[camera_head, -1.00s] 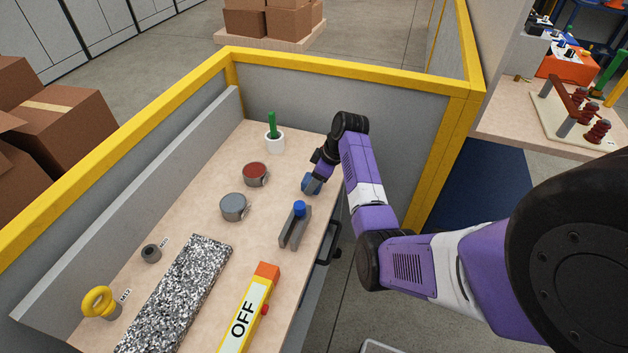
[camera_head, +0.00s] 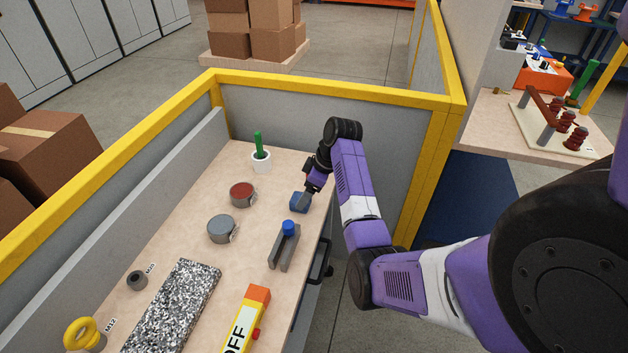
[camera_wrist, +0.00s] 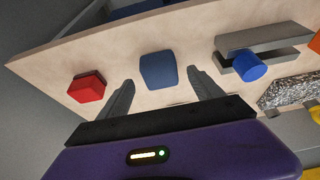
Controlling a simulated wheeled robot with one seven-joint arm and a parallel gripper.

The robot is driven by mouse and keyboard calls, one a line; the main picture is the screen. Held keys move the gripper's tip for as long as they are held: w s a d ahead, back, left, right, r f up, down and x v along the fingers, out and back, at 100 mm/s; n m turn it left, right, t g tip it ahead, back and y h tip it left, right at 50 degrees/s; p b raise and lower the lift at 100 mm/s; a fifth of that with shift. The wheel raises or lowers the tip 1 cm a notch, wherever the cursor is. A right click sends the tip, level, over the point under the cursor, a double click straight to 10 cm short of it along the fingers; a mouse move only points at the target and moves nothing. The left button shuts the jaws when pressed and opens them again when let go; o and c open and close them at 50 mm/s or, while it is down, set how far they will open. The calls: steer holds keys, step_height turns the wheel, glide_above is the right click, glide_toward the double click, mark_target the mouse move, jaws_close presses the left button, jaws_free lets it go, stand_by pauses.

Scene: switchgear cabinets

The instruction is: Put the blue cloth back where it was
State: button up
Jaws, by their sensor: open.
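The blue cloth (camera_head: 299,203) is a small, dark blue folded-looking piece on the wooden bench top, near its right edge. In the wrist view the cloth (camera_wrist: 158,70) lies flat on the bench, beyond and between my two fingers. My gripper (camera_head: 308,194) is just above and behind the cloth in the head view and hides part of it. In the wrist view my gripper (camera_wrist: 160,80) has its fingers spread apart with nothing held between them.
A red block (camera_wrist: 87,86) lies left of the cloth in the wrist view. A grey forked part with a blue cylinder (camera_head: 288,228) stands close by. Tins (camera_head: 242,194), a white cup (camera_head: 261,162) and a yellow OFF device (camera_head: 243,325) share the bench. A yellow-railed wall (camera_head: 330,92) bounds it.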

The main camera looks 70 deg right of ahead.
steer(key=v, duration=0.8)
steer(key=shift+b, duration=0.35)
steer(key=w+d+r+m+t+h, duration=0.3)
steer(key=w+d+r+m+h, duration=0.15)
steer(key=d+h, duration=0.3)
steer(key=s+a+t+h+b, duration=0.15)
steer(key=a+t, duration=0.25)
steer(key=a, duration=1)
steer(key=s+a+t+b, duration=0.1)
steer(key=s+a+t, duration=0.15)
steer(key=a, duration=1.15)
steer(key=s+a+f+n+y+b, duration=0.1)
steer(key=s+a+y, duration=0.3)
steer(key=s+a, duration=0.5)
steer(key=s+a+f+n+y+b, duration=0.1)
steer(key=s+a+y, duration=0.3)
steer(key=s+a, duration=0.5)
steer(key=a+n, duration=0.1)
steer(key=a, duration=0.3)
steer(key=shift+a+n+t+y, duration=0.25)
steer(key=shift+n+t+y, duration=0.05)
steer(key=shift+n+t, duration=0.05)
